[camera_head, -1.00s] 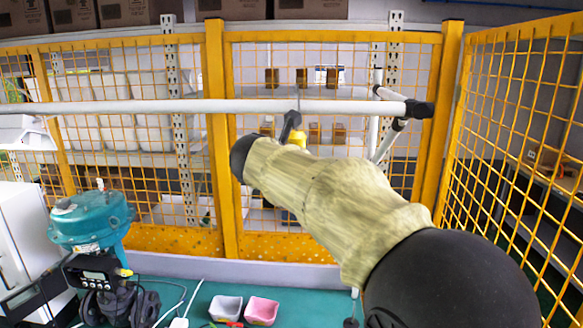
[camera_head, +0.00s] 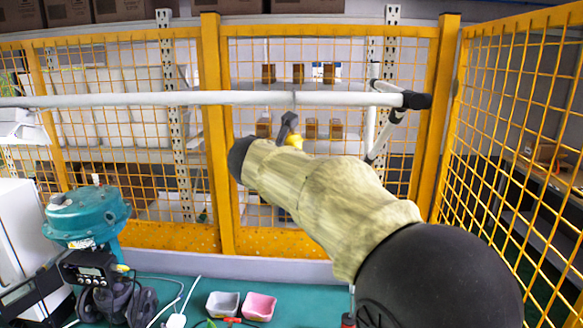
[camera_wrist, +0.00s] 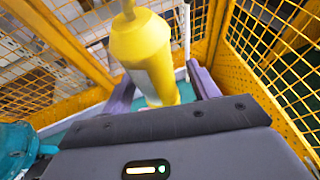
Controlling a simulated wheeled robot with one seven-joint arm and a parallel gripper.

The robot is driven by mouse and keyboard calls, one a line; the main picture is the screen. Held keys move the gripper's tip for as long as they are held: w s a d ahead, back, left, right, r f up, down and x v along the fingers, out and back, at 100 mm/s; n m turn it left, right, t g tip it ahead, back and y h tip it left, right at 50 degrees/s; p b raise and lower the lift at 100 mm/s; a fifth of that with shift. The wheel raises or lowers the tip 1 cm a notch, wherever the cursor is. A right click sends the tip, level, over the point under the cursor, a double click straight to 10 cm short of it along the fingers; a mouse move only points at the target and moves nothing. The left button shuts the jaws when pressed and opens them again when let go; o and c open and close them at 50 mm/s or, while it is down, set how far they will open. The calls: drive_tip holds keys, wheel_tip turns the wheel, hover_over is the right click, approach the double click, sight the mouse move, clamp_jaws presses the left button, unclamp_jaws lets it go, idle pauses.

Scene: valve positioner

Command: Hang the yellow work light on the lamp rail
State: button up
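The yellow work light (camera_wrist: 145,55) stands between the two fingers of my gripper (camera_wrist: 162,88) in the wrist view, its narrow neck running up out of the picture. My gripper looks open, with small gaps between the light's body and the fingers. In the head view a yellow part of the light (camera_head: 295,141) shows just below the white lamp rail (camera_head: 200,99), partly behind my arm. A thin grey hook crosses the rail there, above a dark piece; I cannot tell whose part the dark piece is. My gripper is mostly hidden there.
A teal valve actuator (camera_head: 86,215) stands on the green bench at the lower left. A grey bin (camera_head: 222,304) and a pink bin (camera_head: 259,306) lie at the front. A yellow mesh fence (camera_head: 212,140) stands behind the rail and another along the right.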

drive_tip(key=shift+d, duration=0.1)
drive_tip(key=b+v, duration=0.4)
drive_tip(key=v, duration=1.3)
